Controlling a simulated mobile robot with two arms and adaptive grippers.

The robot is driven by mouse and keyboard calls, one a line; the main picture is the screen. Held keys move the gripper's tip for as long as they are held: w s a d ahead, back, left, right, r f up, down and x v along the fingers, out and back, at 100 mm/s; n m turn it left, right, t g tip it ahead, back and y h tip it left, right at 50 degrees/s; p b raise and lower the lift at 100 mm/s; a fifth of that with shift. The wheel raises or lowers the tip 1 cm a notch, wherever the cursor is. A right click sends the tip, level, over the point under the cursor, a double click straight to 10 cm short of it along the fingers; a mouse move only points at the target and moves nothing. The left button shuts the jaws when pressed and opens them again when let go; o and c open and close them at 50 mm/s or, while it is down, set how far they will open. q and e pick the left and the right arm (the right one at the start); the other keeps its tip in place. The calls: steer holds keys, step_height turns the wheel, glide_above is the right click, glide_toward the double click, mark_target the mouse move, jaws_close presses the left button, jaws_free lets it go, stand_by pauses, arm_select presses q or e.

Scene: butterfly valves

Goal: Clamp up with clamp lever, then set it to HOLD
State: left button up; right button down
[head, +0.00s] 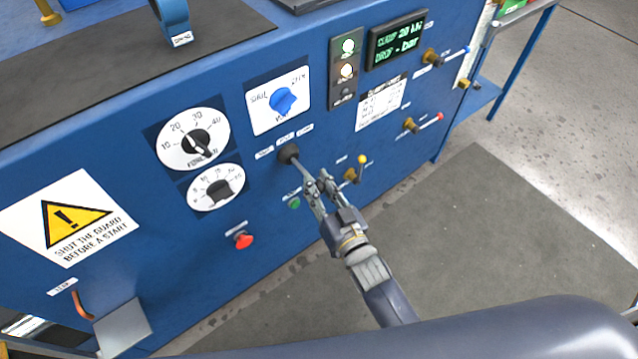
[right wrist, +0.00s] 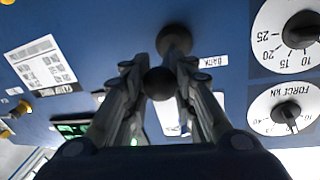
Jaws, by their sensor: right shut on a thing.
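The lever (head: 298,165) comes out of a round black boss on the blue front panel, below the blue selector knob. My right gripper (head: 319,184) is shut on its outer end. In the right wrist view the lever's black ball knob (right wrist: 160,83) sits between the two fingers of the right gripper (right wrist: 162,72), with the black boss (right wrist: 174,40) behind it. Small labels surround the boss; one reads BACK (right wrist: 213,62), the others are too small to read surely. The display (head: 397,40) shows CLAMP 20 kN and DROP - bar. My left gripper is not in view.
Close by are a green button (head: 294,203), a yellow-tipped lever (head: 352,174), a red button (head: 243,240) and the blue selector knob (head: 284,99). Two dials, including the force dial (head: 194,140), lie left. A red-tipped lever (head: 411,125) is farther right. The floor in front is clear.

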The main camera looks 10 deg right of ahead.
steer(key=shift+d, duration=0.1)
steer(key=c, duration=1.3)
jaws_free()
steer(key=shift+d, duration=0.1)
steer(key=v, duration=1.2)
